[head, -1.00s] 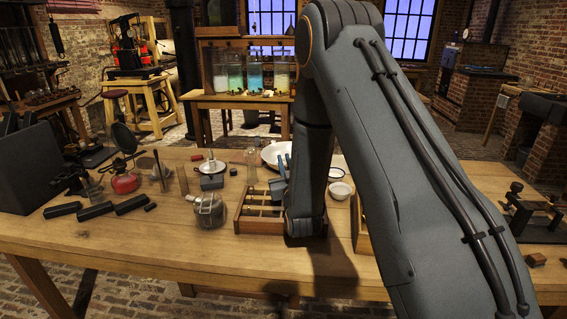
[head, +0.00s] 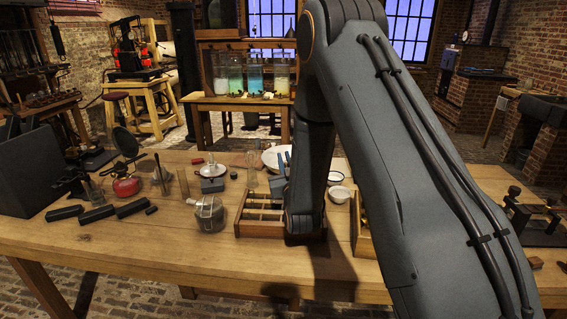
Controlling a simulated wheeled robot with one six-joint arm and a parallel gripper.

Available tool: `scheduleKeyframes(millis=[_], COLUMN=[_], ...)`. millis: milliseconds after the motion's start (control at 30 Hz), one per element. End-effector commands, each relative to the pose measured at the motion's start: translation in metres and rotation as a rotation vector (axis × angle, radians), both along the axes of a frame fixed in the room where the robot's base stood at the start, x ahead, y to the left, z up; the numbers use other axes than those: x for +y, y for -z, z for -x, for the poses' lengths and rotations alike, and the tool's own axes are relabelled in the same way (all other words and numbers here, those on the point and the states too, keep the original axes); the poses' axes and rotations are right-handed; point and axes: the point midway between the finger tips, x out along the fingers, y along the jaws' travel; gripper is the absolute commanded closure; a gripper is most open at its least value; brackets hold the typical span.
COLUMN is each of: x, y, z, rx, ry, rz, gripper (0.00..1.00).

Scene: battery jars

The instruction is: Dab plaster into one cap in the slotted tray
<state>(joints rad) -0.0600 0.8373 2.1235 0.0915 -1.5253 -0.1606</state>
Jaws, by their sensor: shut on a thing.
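The slotted wooden tray (head: 241,231) stands on the workbench near the middle of the head view. Thin slats divide it into compartments. My arm crosses in front of its right part and hides that side. My gripper is hidden behind my own arm, so neither its jaws nor anything in them shows. I cannot make out separate caps in the tray at this size. A small white bowl (head: 339,194) stands just right of my arm, with another white dish partly behind it. I cannot tell whether either holds plaster.
A glass jar (head: 210,214) stands close left of the tray. A grey block (head: 278,184) is behind the tray, beside my arm. A wooden box (head: 359,240) is partly hidden right of my arm. Dark bars (head: 97,214) lie at left. The bench front left of the tray is clear.

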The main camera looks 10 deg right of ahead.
Motion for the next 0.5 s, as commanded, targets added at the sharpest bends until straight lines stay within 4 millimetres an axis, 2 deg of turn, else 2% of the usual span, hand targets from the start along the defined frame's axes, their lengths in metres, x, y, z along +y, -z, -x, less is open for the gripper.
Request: scheduleKeyframes(millis=[500], x=[0.0], y=[-0.03], z=[0.0], rx=[-0.001], ry=[0.0], rz=[0.0], gripper=[1.0])
